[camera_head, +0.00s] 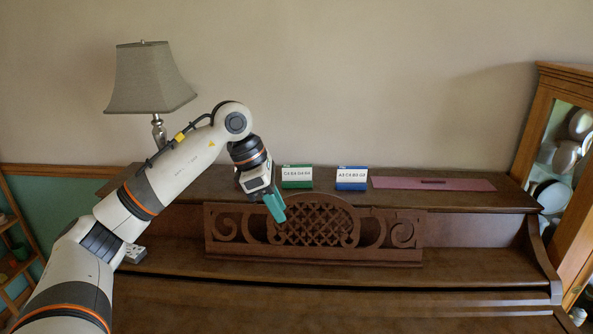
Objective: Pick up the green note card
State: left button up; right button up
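The green note card (297,177) stands on the piano's top. It has a white face with a line of dark letters between green bands. A similar blue note card (352,179) stands to its right, apart from it. My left gripper (278,212), with teal fingers, points down in front of the carved music stand, below and slightly left of the green card in the picture. It appears apart from the card. Its fingers overlap from this angle, so I cannot tell whether they are open. My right gripper is not in view.
The brown piano top (400,199) carries a purple-red flat panel (433,184) at right and a lamp (150,80) at left. The carved music stand (395,237) rises in front of the cards. A glass cabinet (545,130) stands at far right.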

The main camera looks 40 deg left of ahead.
aim_at(299, 175)
jog(key=i+j, duration=1)
jog(key=j, duration=0.1)
